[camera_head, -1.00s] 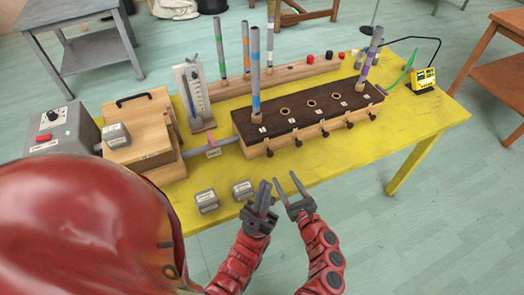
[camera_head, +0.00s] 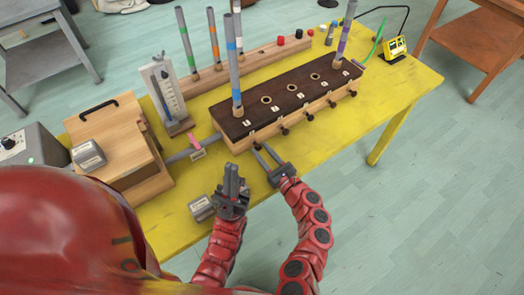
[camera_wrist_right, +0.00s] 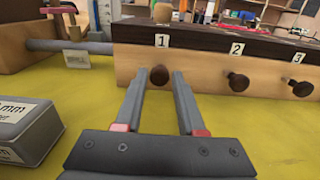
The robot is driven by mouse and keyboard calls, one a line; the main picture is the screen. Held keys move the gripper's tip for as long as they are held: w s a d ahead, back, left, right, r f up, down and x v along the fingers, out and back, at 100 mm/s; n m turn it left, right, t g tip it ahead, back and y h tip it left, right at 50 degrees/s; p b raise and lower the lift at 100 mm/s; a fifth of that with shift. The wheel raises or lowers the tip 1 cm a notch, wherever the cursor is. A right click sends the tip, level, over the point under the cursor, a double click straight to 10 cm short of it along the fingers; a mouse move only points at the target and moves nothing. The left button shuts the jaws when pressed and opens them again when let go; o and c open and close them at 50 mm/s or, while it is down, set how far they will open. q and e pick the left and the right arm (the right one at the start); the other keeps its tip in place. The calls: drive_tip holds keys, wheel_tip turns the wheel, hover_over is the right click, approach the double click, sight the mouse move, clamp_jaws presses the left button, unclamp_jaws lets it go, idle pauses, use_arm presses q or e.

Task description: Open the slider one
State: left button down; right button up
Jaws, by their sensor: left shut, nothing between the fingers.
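The slider box (camera_head: 290,95) is a long wooden chest with a dark top and a row of dark round knobs along its front. Slider one's knob (camera_wrist_right: 159,76) sits under the label "1" (camera_wrist_right: 161,40), at the left end of the front in the right wrist view. My right gripper (camera_head: 263,151) is open, its fingers pointing at the front. In the wrist view its two fingertips flank knob 1; whether they touch it I cannot tell. My left gripper (camera_head: 231,168) is shut and empty, just left of the right one, above the table.
Knob 2 (camera_wrist_right: 238,81) and knob 3 (camera_wrist_right: 302,87) are to the right. A grey labelled weight (camera_head: 201,207) lies on the yellow table (camera_head: 392,102) near the left gripper. A grey pipe with a pink clamp (camera_head: 194,141) joins the box to a wooden bellows box (camera_head: 115,145).

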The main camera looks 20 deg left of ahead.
clamp_jaws()
idle(1.1)
